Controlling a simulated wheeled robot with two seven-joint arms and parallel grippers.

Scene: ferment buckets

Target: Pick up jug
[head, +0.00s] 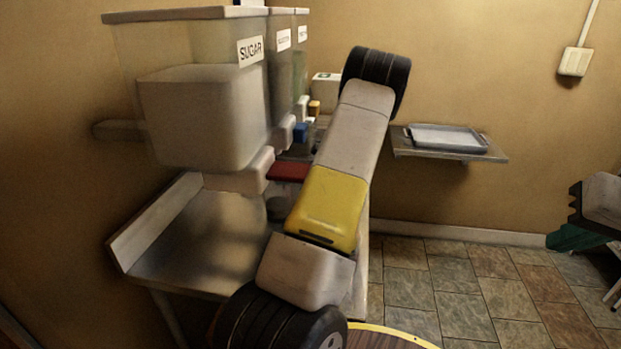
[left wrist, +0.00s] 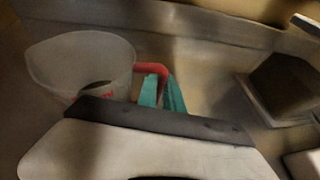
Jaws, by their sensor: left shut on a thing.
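The jug (left wrist: 80,58) is a clear, pale vessel with red marking and a red handle (left wrist: 152,69), at the upper left of the left wrist view. My left gripper (left wrist: 162,92) has teal fingers shut on the red handle. I cannot tell whether the jug's base touches the surface beneath it. In the head view my own arm blocks the middle, and I cannot make out the jug or left gripper there. My right gripper (head: 578,237) shows in part at the right edge, away from the counter, and its opening is unclear.
A large clear dispenser (head: 202,115) labelled SUGAR hangs over the steel counter (head: 205,245) at left, with more labelled dispensers behind it. A grey tray (head: 448,137) lies on a wall shelf (head: 497,154) at back right. The tiled floor (head: 480,290) at right is largely clear.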

